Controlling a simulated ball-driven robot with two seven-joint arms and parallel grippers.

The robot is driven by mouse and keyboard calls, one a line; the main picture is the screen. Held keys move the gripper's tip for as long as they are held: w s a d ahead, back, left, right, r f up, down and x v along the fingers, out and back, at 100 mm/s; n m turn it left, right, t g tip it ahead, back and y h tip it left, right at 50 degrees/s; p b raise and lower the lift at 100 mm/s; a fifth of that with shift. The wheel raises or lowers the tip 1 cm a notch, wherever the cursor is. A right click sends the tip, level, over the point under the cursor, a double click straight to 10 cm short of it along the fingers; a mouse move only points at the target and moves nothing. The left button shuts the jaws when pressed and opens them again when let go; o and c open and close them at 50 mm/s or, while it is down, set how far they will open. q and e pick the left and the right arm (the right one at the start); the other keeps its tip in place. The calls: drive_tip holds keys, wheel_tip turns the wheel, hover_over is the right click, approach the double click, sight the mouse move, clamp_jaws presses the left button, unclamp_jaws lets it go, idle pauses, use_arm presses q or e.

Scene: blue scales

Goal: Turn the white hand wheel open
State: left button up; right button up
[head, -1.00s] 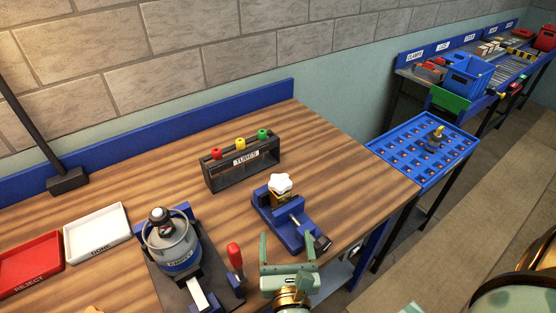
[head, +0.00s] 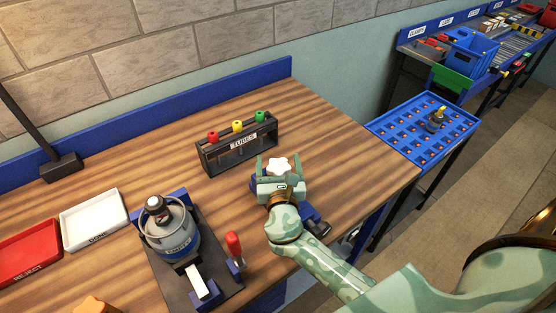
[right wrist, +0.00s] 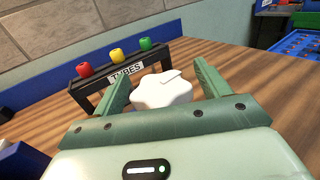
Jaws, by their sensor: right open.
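The white hand wheel (head: 278,168) sits on top of a blue vise-like fixture (head: 310,213) on the wooden bench, and my right arm hides most of that fixture. My right gripper (head: 280,176) is at the wheel in the head view. In the right wrist view the wheel (right wrist: 161,91) lies between the two green fingers of the gripper (right wrist: 160,85). The jaws are open, with a finger on each side of the wheel. I cannot tell whether either finger touches it. My left gripper is not in view.
A dark rack marked TUBES (head: 238,146) with red, yellow and green caps stands just behind the wheel. A grey canister (head: 170,236) in a holder and a red-handled clamp (head: 234,248) stand to the left. White (head: 94,220) and red trays (head: 30,252) lie further left.

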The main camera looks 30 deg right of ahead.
drive_tip(key=shift+w+d, duration=0.25)
drive_tip(key=shift+w, duration=0.3)
drive_tip(key=shift+c, duration=0.2)
drive_tip(key=c, duration=0.9)
drive_tip(key=shift+y, duration=0.3)
